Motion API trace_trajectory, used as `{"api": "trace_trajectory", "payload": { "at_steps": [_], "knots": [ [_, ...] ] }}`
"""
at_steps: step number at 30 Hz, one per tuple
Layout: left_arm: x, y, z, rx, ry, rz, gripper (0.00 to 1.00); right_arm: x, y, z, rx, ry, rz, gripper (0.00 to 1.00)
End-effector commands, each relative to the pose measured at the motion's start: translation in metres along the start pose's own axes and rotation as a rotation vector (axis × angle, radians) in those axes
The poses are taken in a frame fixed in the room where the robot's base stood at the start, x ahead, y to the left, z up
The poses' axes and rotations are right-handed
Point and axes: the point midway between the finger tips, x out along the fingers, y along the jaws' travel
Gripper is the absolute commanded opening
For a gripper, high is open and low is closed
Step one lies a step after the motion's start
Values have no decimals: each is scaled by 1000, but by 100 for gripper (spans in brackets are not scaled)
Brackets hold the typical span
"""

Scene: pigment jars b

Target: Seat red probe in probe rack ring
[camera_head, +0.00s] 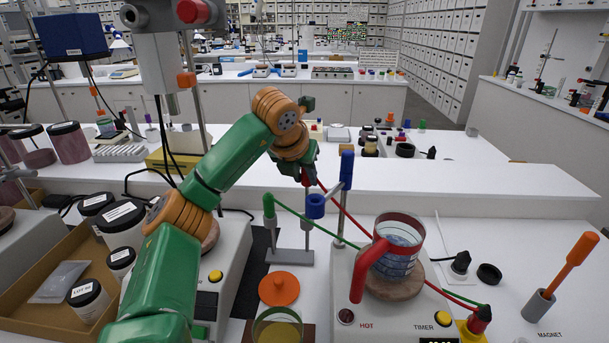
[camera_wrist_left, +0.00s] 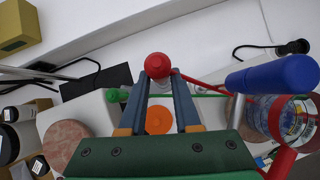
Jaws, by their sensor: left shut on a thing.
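My left gripper (camera_head: 308,172) is shut on the red probe (camera_head: 305,179), above the back of the bench. In the left wrist view, the probe's round red top (camera_wrist_left: 158,66) shows between the fingertips (camera_wrist_left: 158,80); its lower part is hidden. A red cable runs from it to the right. The grey probe rack (camera_head: 290,257) stands below, with a green-capped probe (camera_head: 268,205) at its left post. My right gripper is not in view.
A blue-topped upright (camera_head: 347,170) stands close right of the gripper. A red-handled glass beaker (camera_head: 399,245) sits on the hot plate (camera_head: 400,322). An orange lid (camera_head: 279,288) lies before the rack.

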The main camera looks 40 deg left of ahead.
Motion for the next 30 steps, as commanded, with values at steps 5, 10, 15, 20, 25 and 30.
{"api": "trace_trajectory", "payload": {
  "at_steps": [5, 10, 15, 20, 25, 30],
  "knots": [
    [5, 0, -3, 0, 0, 0, 0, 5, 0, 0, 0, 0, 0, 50],
    [8, 0, -6, 0, 0, 0, 0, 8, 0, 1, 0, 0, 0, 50],
    [12, 0, -8, 0, 0, 0, 0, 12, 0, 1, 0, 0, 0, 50],
    [15, 0, -10, 0, 0, 0, 0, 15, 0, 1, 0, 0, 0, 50],
    [18, 0, -13, 0, 0, 0, 0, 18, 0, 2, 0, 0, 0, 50],
    [22, 0, -15, 0, -1, 0, 0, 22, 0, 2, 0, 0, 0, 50]
  ]
}}
